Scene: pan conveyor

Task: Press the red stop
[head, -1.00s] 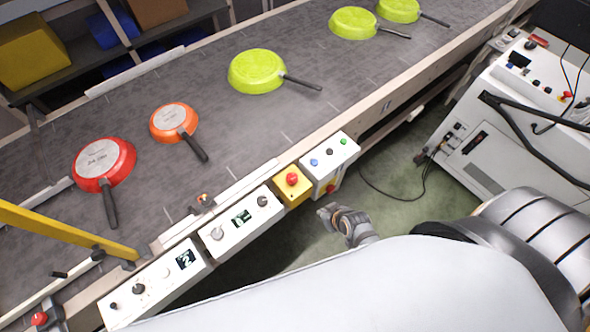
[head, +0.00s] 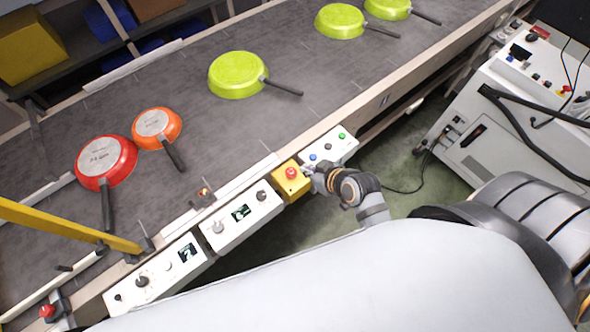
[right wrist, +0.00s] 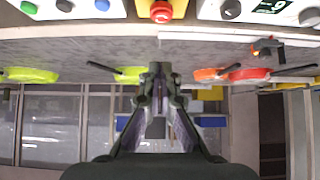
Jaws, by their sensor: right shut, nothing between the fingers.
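The red stop (head: 291,173) is a round red button on a yellow box (head: 289,190) at the conveyor's near edge. It also shows at the top centre of the right wrist view (right wrist: 161,12), on its yellow box. My right gripper (head: 309,171) is shut and empty, just to the right of the yellow box in the head view. In the right wrist view its closed fingertips (right wrist: 160,72) are below the button in the picture. Whether they touch the box I cannot tell. My left gripper is not in view.
White control panels (head: 242,215) (head: 328,148) flank the yellow box. Pans lie on the conveyor belt (head: 200,85): red (head: 110,155), orange (head: 158,123) and several green (head: 237,75). Other red buttons are at lower left (head: 47,310) and on the right-hand cabinet (head: 566,89).

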